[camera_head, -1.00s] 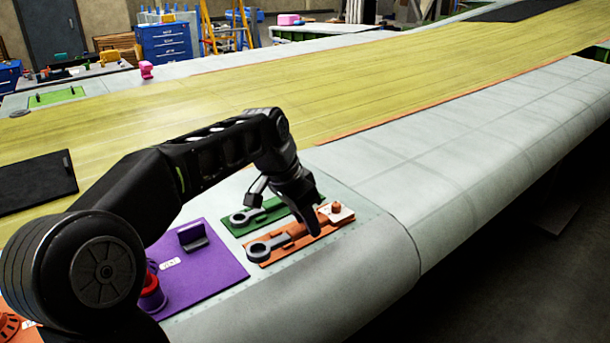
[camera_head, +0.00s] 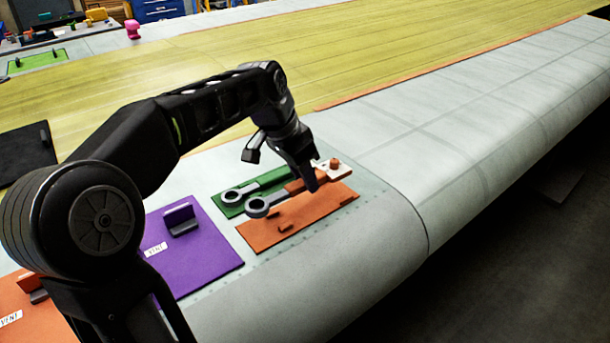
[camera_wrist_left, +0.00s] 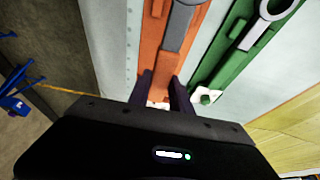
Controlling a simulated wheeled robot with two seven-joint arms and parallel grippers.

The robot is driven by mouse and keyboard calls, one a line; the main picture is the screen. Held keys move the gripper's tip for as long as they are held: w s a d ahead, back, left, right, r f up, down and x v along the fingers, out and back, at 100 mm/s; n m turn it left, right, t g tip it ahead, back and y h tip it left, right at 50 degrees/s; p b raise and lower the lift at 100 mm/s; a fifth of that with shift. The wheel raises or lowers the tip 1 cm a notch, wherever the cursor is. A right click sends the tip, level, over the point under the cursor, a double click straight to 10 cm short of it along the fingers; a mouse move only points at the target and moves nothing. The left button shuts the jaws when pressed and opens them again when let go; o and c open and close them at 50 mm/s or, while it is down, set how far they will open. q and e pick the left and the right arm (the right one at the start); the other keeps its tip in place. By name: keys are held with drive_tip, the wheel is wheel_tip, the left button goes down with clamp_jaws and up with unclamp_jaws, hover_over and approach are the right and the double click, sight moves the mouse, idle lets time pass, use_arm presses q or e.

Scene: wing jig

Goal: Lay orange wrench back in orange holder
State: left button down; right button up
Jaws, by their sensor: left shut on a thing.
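The orange wrench (camera_head: 299,188) has a grey ring end (camera_head: 257,207) and an orange handle. My left gripper (camera_head: 313,187) is shut on its handle and holds it a little above the orange holder (camera_head: 270,236). The holder is a flat orange plate on the grey wing surface, with a small peg showing on its bare near part. In the left wrist view, the gripper fingers (camera_wrist_left: 162,92) are around the handle, and the wrench's grey part (camera_wrist_left: 181,28) points away. The fingers hide part of the handle. My right gripper is not in view.
A green holder (camera_head: 270,182) with a grey-ringed wrench (camera_head: 231,198) lies just behind. A purple plate (camera_head: 205,250) with an upright block is at the left. An orange plate (camera_head: 40,318) is at the lower left. The wing surface to the right is clear.

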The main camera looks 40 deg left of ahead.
sight(309, 207)
use_arm(q)
drive_tip(key=shift+f+b, duration=1.55)
drive_tip(key=shift+f, duration=0.7)
drive_tip(key=shift+f+b, duration=0.45)
drive_tip(key=shift+f, duration=0.1)
drive_tip(key=shift+s+f, duration=0.1)
